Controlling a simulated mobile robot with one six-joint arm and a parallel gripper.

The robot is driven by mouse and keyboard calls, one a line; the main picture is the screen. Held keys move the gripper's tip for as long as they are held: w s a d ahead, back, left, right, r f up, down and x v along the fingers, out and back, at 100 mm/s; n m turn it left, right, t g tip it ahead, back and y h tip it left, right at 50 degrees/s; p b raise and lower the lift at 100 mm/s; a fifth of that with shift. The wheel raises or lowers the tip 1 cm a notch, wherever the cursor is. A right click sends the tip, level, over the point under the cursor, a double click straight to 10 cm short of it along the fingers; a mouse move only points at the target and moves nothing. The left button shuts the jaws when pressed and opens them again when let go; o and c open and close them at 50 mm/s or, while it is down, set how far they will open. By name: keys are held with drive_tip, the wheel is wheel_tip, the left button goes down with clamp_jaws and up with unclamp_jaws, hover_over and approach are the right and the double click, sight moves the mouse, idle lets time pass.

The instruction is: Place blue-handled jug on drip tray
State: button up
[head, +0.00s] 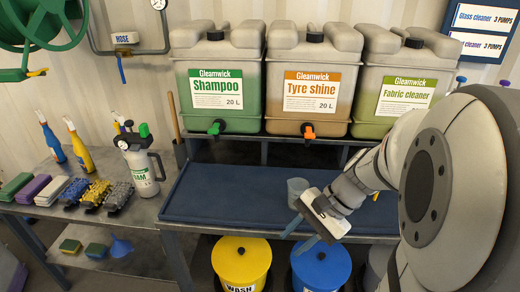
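A small translucent grey-blue jug (296,191) appears to stand upright on the dark blue drip tray (225,192), near its middle right. Its handle is not clear to see, and its lower right side is partly hidden by my gripper. My gripper (300,235) is just in front of and below the jug in the picture, over the tray's front edge. Its two blue-grey fingers point down and left, spread apart, with nothing seen between them. I cannot tell whether the gripper touches the jug.
Shampoo (219,85), tyre shine (309,87) and fabric cleaner (403,90) canisters with taps stand above the tray. A foam sprayer (141,172), bottles and brushes fill the left bench. Yellow (241,262) and blue (321,266) lidded buckets stand below. The tray's left half is clear.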

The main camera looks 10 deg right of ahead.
drive_tip(key=w+d+f+m+t+y+b, duration=0.1)
drive_tip(key=w+d+f+m+t+b, duration=0.1)
drive_tip(key=d+m+t, duration=0.2)
drive_tip(key=w+d+f+m+t+y+b, duration=0.1)
drive_tip(key=w+d+f+m+t+b, duration=0.1)
drive_tip(key=d+m+t, duration=0.3)
drive_tip(key=w+d+f+m+t+y+b, duration=0.2)
drive_tip(key=w+d+f+m+t, duration=0.2)
drive_tip(key=d+m, duration=0.3)
drive_tip(key=shift+w+d+m+b, duration=0.15)
drive_tip(key=shift+d+m+b, duration=0.15)
drive_tip(key=shift+d, duration=1.55)
drive_tip(key=shift+w+d+t, duration=0.15)
drive_tip(key=shift+w+t, duration=0.05)
drive_tip(key=shift+t, duration=0.2)
drive_tip(key=x, duration=1.1)
drive_tip(key=shift+w, duration=0.3)
clamp_jaws()
